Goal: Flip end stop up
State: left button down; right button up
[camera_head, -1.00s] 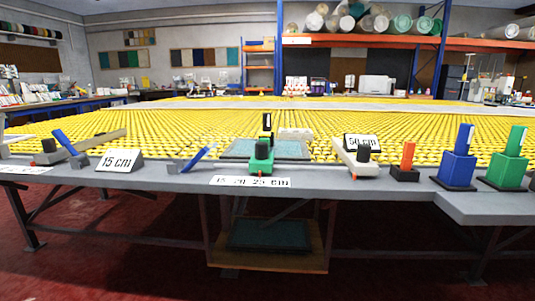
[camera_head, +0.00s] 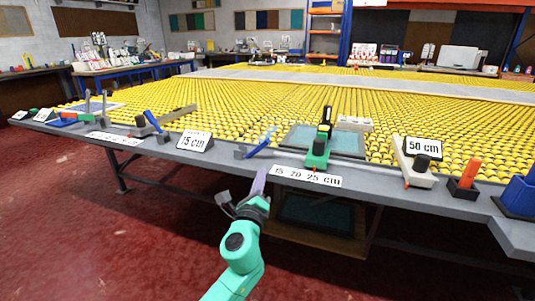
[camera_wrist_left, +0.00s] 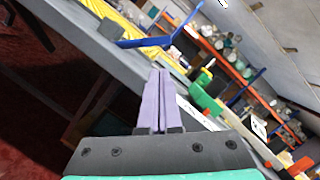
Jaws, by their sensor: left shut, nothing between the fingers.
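A blue flip arm on a grey block (camera_head: 262,143), which looks like the end stop, sits at the table's front edge between the "15 cm" sign and the green device. The arm slants up to the right. In the left wrist view the blue arm (camera_wrist_left: 148,42) shows just beyond the fingertips. My left gripper (camera_head: 260,182) is in front of the table edge, below and apart from the blue arm. Its purple fingers (camera_wrist_left: 161,74) are together with nothing between them. A similar blue arm (camera_head: 153,121) stands farther left. My right gripper is not in view.
A green device (camera_head: 317,153) stands right of the blue arm, behind the "15 20 25 cm" label (camera_head: 306,177). The "15 cm" sign (camera_head: 194,141) is on the left. The grey table edge (camera_head: 225,160) runs across, and yellow rollers (camera_head: 260,110) fill the tabletop.

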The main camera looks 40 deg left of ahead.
aim_at(267, 165)
pick_arm(q)
jog(key=x, duration=0.9)
jog(key=shift+w+a, duration=0.15)
jog(key=shift+w, duration=0.15)
jog(key=shift+w+a, duration=0.1)
jog(key=shift+w, duration=0.05)
jog(key=shift+r, duration=0.15)
